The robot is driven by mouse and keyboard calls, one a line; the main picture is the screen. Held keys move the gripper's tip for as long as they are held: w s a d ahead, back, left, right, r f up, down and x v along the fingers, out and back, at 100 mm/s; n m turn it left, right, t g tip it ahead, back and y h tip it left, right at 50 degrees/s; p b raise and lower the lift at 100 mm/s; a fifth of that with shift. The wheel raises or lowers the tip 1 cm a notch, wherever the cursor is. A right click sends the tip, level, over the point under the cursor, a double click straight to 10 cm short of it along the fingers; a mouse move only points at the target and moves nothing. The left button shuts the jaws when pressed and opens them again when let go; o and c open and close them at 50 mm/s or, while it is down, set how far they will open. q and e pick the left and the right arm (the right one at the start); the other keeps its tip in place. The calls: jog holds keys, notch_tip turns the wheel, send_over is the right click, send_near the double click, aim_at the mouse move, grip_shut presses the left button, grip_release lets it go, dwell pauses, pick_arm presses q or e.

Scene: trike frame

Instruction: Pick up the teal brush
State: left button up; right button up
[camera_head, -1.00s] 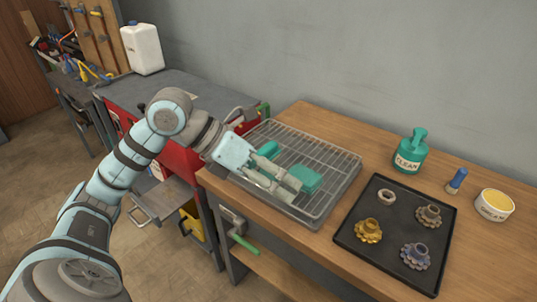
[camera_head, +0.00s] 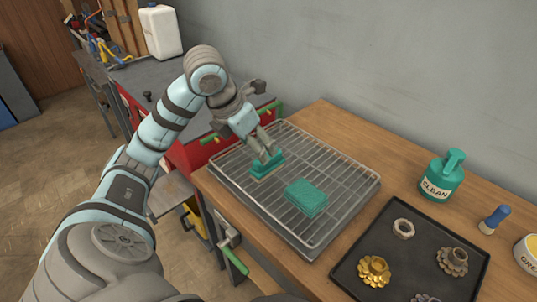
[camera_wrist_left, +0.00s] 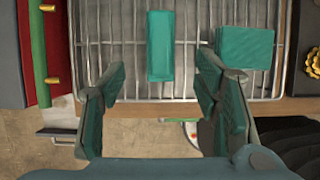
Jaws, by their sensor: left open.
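In the left wrist view the brush (camera_wrist_left: 160,45) is a narrow upright teal block. My left gripper (camera_head: 264,148) points down over it, and its fingers hide part of the brush in the head view. In the left wrist view the gripper (camera_wrist_left: 160,75) is open, with the brush lined up between its fingers, just ahead of the tips. I cannot tell whether they touch. My right gripper is not in view.
A teal sponge-like block (camera_head: 306,197) lies on the rack close to the brush. A black tray (camera_head: 358,265) with metal gears, a teal CLEAN bottle (camera_head: 441,176) and a blue-handled brush (camera_head: 494,219) stand to the right. A red cabinet (camera_head: 196,152) is at left.

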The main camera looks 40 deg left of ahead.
pick_arm(q)
jog(key=x, duration=0.3)
jog(key=b+x, duration=0.1)
jog(key=x, duration=0.2)
jog(key=b+x, duration=0.1)
jog(key=x, duration=0.1)
jog(key=shift+w+f, duration=0.25)
jog(key=shift+w, duration=0.2)
jog(key=shift+r, duration=0.1)
grip_shut()
notch_tip(320, 180, up, 20)
jog(key=p, duration=1.9)
